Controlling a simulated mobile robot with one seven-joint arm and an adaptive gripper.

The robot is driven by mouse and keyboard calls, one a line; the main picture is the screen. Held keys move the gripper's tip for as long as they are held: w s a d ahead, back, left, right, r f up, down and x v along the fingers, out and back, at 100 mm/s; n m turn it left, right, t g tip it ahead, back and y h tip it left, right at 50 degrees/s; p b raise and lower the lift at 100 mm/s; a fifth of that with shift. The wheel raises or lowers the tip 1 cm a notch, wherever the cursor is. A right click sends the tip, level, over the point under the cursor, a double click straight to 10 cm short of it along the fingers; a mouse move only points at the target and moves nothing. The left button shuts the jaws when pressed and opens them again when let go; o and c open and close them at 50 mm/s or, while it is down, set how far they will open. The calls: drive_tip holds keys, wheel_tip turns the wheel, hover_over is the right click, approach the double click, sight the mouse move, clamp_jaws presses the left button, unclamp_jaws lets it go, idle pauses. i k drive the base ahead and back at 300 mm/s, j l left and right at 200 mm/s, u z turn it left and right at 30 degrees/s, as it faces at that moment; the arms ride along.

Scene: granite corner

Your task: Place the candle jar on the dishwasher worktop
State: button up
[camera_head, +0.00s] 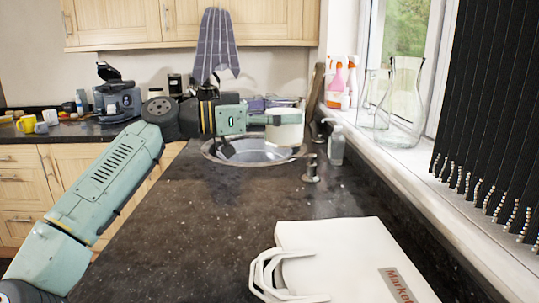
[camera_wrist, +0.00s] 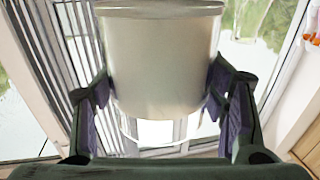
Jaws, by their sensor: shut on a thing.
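The candle jar (camera_head: 286,130) is a cream-white round jar with a clear glass lower part, seen best in the wrist view (camera_wrist: 163,65). My gripper (camera_head: 262,120) is shut on it, with one finger on each side in the wrist view (camera_wrist: 160,92). In the head view the jar appears in front of the far end of the sink; its clearance above the counter is hard to tell. A dark speckled worktop (camera_head: 200,225) runs toward me; which part is the dishwasher worktop is not marked.
A white bag (camera_head: 340,255) occupies the near right worktop. Glass vessels (camera_head: 400,100) stand on the windowsill. The worktop's middle is clear.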

sight(149, 240)
drive_tip(key=k+j, duration=0.1)
drive_tip(key=j, duration=1.05)
drive_tip(key=k+j, duration=0.15)
drive_tip(key=j, duration=0.4)
drive_tip(key=k+j, duration=0.1)
drive_tip(key=j, duration=0.5)
